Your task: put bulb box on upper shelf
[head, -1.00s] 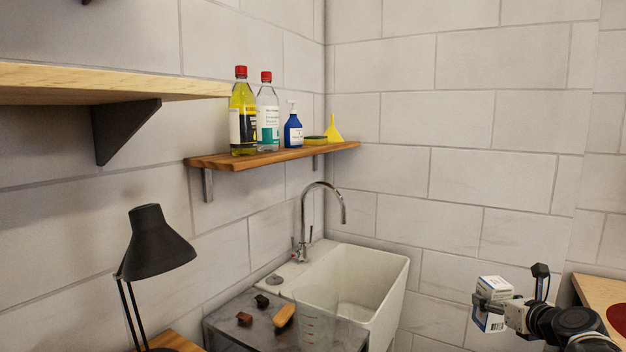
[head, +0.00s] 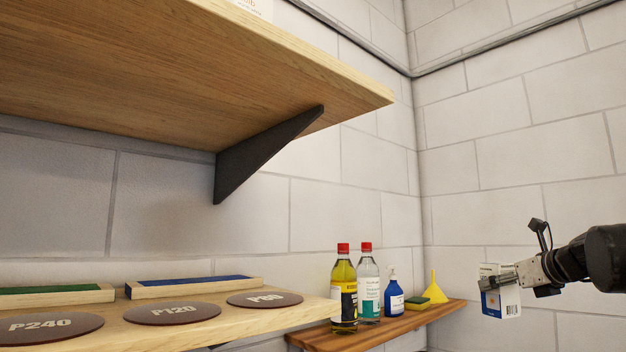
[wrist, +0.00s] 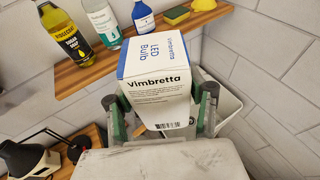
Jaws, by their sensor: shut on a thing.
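The bulb box (head: 500,291) is white and blue; in the wrist view (wrist: 154,88) its faces read "LED Bulb" and "Vimbretta". My gripper (head: 497,281) is shut on the box and holds it in the air at the right of the head view. In the wrist view its fingers (wrist: 162,117) press the box from both sides. The upper shelf (head: 180,62) is a thick pale wooden board at the upper left of the head view, seen from below. Its top surface is mostly hidden. The box is to the right of this shelf and lower than it.
A lower pale shelf (head: 240,322) bears sanding discs (head: 264,299) and long blocks (head: 190,288). A small brown shelf (head: 400,321) holds bottles (head: 344,292), a sponge and a yellow funnel (head: 434,289). A black bracket (head: 262,155) supports the upper shelf. A white label (head: 257,7) shows above its edge.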

